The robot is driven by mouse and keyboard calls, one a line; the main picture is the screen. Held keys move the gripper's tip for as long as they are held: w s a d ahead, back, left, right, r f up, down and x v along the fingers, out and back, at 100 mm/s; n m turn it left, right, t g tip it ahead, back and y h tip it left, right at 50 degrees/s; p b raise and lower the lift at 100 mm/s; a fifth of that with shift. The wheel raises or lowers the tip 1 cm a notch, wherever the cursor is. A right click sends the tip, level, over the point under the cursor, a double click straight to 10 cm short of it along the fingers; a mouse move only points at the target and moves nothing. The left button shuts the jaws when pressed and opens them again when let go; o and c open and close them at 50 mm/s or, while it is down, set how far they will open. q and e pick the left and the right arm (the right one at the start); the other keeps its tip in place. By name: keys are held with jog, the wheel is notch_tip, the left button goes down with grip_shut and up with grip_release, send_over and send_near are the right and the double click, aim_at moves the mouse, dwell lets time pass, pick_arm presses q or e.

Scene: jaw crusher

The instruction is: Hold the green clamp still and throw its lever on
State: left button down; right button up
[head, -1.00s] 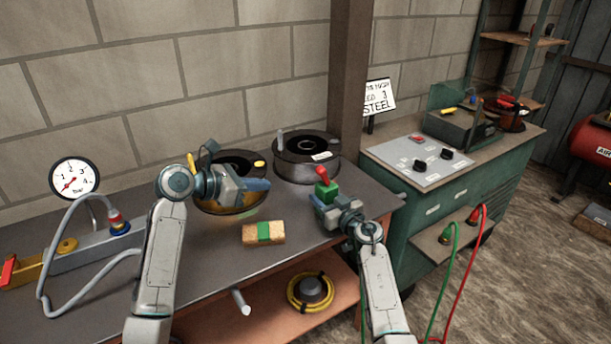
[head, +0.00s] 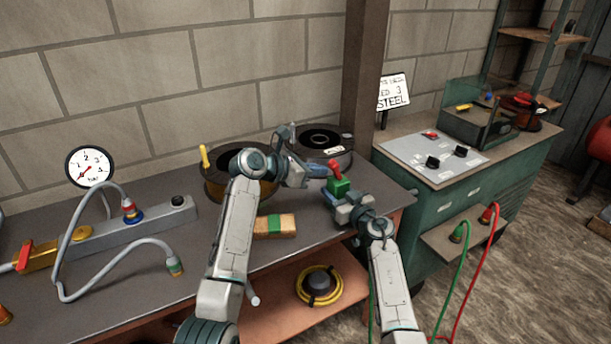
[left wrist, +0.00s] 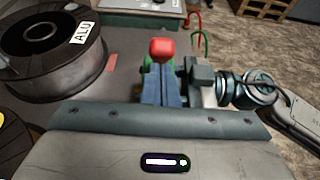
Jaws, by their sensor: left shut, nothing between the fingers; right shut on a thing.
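The green clamp (head: 341,186) with its red lever (head: 334,167) is on the right part of the bench. The lever stands up from the clamp and leans slightly left in the head view. My right gripper (head: 338,200) is shut on the clamp from the near side. My left gripper (head: 318,173) is shut and empty, just left of the lever. In the left wrist view its blue fingers (left wrist: 164,84) point at the red lever (left wrist: 162,48) and hide most of the green clamp (left wrist: 147,63). I cannot tell whether they touch the lever.
Two spools stand behind: a brown one (head: 215,188) partly behind my left arm and a grey one (head: 335,150). A hose (head: 105,296) and gauge (head: 90,167) are at left. A green cabinet (head: 458,203) stands at right.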

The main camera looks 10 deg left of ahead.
aim_at(328, 165)
pick_arm(q)
jog(key=shift+w+d+r, duration=0.2)
jog(key=shift+d+r, duration=0.05)
jog(key=shift+r, duration=0.05)
dwell(0.6)
jog(key=shift+w+d+r, duration=0.35)
jog(key=shift+d+r, duration=0.15)
jog(key=shift+r, duration=0.1)
jog(key=shift+w+d+r, duration=0.45)
jog(key=shift+w+d, duration=0.05)
jog(key=shift+d, duration=0.2)
jog(key=shift+r, duration=0.1)
jog(key=shift+r, duration=0.75)
